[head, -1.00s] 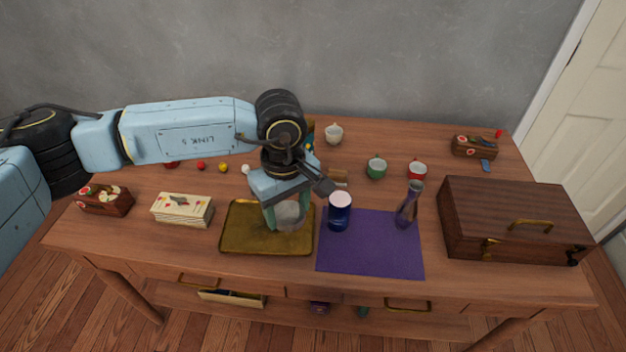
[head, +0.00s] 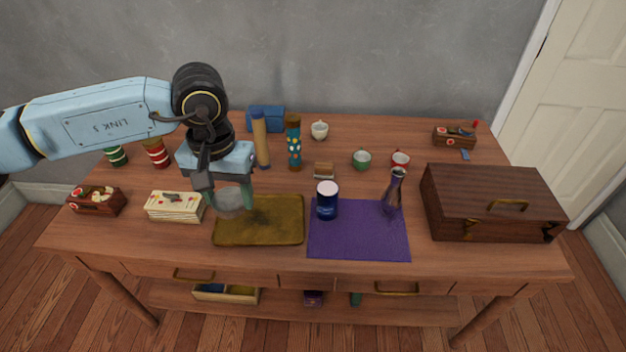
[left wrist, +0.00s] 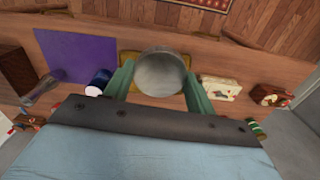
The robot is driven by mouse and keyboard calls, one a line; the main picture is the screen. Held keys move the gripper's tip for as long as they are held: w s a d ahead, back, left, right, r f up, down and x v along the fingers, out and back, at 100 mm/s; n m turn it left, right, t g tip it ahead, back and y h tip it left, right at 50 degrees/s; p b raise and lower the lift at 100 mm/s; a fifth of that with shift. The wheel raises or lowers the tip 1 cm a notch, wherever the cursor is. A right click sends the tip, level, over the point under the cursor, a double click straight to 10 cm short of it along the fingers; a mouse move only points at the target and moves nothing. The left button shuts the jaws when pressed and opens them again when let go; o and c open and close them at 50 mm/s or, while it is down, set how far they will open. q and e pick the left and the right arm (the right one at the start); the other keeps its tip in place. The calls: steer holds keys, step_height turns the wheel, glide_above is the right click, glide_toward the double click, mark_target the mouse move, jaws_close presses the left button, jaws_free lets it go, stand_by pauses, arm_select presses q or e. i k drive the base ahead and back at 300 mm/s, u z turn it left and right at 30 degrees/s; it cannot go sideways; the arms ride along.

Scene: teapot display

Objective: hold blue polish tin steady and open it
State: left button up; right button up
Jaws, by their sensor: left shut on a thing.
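The blue polish tin (head: 327,205) stands upright at the left edge of the purple mat, with a pale round top showing. It also shows in the left wrist view (left wrist: 100,78), left of the fingers. My left gripper (head: 232,198) is shut on a grey, round, lid-like piece (head: 229,204). It holds this piece above the left end of the gold tray (head: 275,222), apart from the tin. In the left wrist view the round grey piece (left wrist: 162,72) sits between the green fingers. I cannot tell for sure whether it is the tin's lid. My right gripper is not in view.
A glass vase (head: 394,192) stands on the purple mat (head: 355,240), right of the tin. A wooden case (head: 492,205) fills the right side. A card stack (head: 175,206) lies left of the tray. Cups, including a green one (head: 361,158), and tall tubes (head: 294,145) stand behind.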

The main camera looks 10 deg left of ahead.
mark_target(327, 190)
steer(key=z, duration=0.5)
steer(key=k, duration=1.15)
steer(key=u, duration=0.25)
steer(key=i, duration=0.7)
steer(key=u, duration=0.6)
steer(key=i, duration=1.25)
steer(key=z, duration=0.75)
